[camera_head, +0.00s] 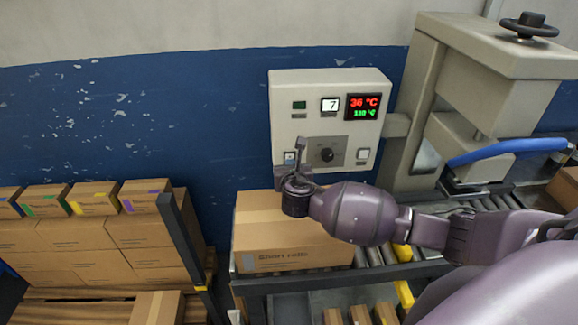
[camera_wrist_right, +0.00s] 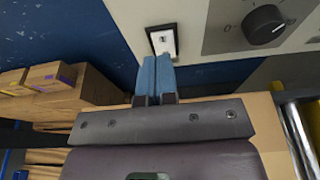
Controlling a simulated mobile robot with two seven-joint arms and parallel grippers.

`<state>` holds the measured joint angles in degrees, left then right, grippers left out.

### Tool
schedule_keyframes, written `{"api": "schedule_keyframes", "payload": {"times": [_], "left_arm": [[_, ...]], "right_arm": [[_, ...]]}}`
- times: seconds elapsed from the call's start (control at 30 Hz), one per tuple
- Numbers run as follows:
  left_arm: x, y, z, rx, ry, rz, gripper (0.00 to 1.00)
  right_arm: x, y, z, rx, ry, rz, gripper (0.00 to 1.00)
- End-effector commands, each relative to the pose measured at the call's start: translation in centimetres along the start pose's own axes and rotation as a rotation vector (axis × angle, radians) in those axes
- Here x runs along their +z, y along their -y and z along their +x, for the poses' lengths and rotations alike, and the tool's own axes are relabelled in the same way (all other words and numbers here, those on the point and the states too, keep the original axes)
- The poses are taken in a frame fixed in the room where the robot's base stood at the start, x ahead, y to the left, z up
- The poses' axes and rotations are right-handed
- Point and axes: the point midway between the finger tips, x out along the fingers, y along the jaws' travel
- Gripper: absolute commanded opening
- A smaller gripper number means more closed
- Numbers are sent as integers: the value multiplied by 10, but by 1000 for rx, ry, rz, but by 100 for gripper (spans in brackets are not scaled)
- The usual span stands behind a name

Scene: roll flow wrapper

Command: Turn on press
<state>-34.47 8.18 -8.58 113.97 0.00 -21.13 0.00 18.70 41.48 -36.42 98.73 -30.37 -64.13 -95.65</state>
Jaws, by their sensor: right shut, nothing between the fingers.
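The press has a light grey control panel (camera_head: 311,112) on the blue wall. It carries a small dark green indicator (camera_head: 299,105), a display reading 7 (camera_head: 330,104) and a lit temperature display (camera_head: 363,106) reading 36 °C in red. A black rotary knob (camera_head: 326,154) sits at lower middle, also in the wrist view (camera_wrist_right: 264,25). A small white-faced switch (camera_wrist_right: 163,40) is at the panel's lower left. My right gripper (camera_head: 299,146) is shut and empty, its blue fingertips (camera_wrist_right: 156,61) just in front of this switch; contact cannot be told. My left gripper is not in view.
A cardboard box (camera_head: 290,232) sits on the roller conveyor (camera_head: 374,255) below the panel. The press body (camera_head: 415,105) with a blue handle (camera_head: 505,151) stands right. Stacked boxes (camera_head: 100,232) and a dark post (camera_head: 181,238) stand left.

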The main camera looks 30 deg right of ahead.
Motion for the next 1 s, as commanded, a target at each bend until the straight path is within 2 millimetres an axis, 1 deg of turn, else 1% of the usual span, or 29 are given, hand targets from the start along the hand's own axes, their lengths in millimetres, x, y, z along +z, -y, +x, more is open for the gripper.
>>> {"api": "schedule_keyframes", "payload": {"times": [0.07, 0.23, 0.4, 0.6, 0.8, 1.0], "left_arm": [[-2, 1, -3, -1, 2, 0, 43], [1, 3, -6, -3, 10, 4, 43], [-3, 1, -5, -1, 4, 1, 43], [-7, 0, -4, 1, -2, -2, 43], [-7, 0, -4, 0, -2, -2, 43], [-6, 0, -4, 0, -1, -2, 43]], "right_arm": [[2, 2, 1, -1, 0, -1, 0], [6, 2, -30, 2, -1, 1, 0], [12, 1, -60, 2, -1, 0, 0], [17, 2, -86, 1, -1, 0, 0], [19, 2, -97, 0, -1, -1, 0], [19, 2, -98, -1, -1, -1, 0]]}}
